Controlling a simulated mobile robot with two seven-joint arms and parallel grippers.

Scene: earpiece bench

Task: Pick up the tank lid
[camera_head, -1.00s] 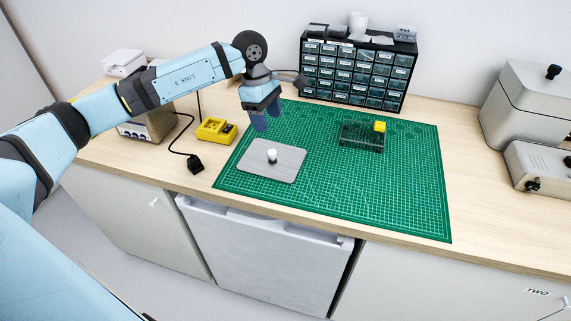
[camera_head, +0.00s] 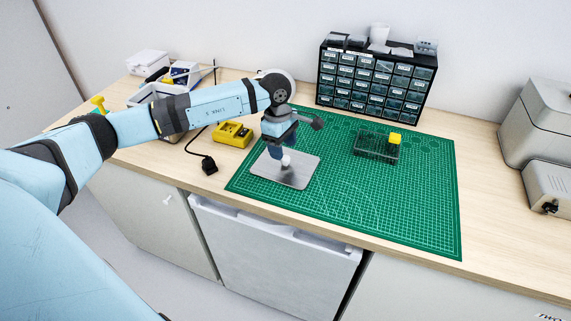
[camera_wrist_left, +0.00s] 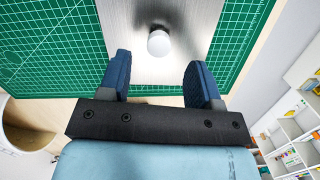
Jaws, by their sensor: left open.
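The tank lid (camera_head: 298,176) is a flat grey metal plate with a round white knob (camera_head: 286,161) on top. It lies on the left part of the green cutting mat (camera_head: 390,218). My left gripper (camera_head: 278,151) is open and low over the lid, close to the knob. In the left wrist view, the knob (camera_wrist_left: 159,43) shows just beyond the fingertips, roughly midway between the two blue fingers (camera_wrist_left: 158,72). Nothing is between the fingers. My right gripper is not in view.
A clear green-tinted box (camera_head: 372,147) with a yellow block (camera_head: 395,138) stands on the mat. A drawer cabinet (camera_head: 372,75) is at the back. A yellow device (camera_head: 233,134) and a black plug (camera_head: 209,165) lie left of the mat. The mat's front right is clear.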

